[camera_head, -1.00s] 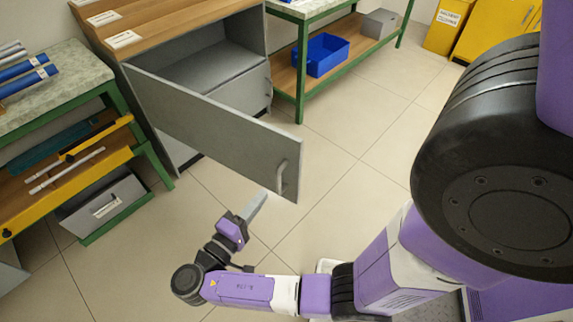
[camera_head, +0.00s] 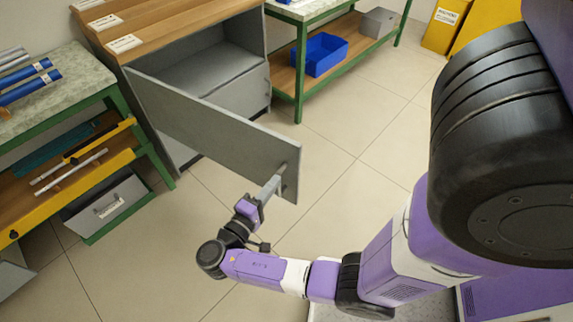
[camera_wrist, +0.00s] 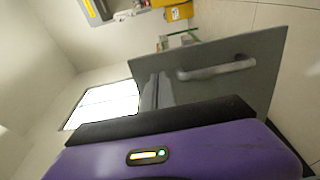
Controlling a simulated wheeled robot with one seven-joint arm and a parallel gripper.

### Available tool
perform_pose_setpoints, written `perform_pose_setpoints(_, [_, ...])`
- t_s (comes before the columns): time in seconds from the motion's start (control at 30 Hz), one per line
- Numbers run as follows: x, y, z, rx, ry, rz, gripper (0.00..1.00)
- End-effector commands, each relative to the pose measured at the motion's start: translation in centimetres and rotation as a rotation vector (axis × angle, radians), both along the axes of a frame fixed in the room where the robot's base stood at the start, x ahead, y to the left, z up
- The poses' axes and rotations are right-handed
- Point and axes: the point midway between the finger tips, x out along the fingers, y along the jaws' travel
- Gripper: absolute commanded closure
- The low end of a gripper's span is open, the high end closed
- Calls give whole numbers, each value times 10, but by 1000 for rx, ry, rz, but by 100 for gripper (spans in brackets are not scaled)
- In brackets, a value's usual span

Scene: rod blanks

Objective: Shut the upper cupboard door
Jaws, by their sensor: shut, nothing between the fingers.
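The upper cupboard door (camera_head: 210,122) is a flat grey panel that stands wide open, swung out from the grey cupboard (camera_head: 205,68). Its outer face and bar handle (camera_wrist: 216,69) show in the wrist view. My gripper (camera_head: 274,184) is shut and empty, at the free end of the door near the handle. In the wrist view the shut fingers (camera_wrist: 156,88) overlap the door panel, left of the handle. I cannot tell whether the fingertips touch the door. The lower cupboard door (camera_head: 243,96) is shut.
A green-framed bench (camera_head: 60,85) with blue rods and a yellow-edged shelf stands left of the cupboard. A blue bin (camera_head: 319,55) sits on a shelf to the right. The tiled floor (camera_head: 330,165) right of the door is clear.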

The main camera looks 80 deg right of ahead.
Motion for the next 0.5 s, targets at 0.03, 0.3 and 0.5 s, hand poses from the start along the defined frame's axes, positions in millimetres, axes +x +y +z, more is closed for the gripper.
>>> perform_pose_setpoints(0.03, [-6,-9,1,0,1,-6,100])
perform_pose_setpoints(0.3, [-21,-51,1,1,2,-4,100])
perform_pose_setpoints(0.5, [-26,-66,0,1,2,-2,100])
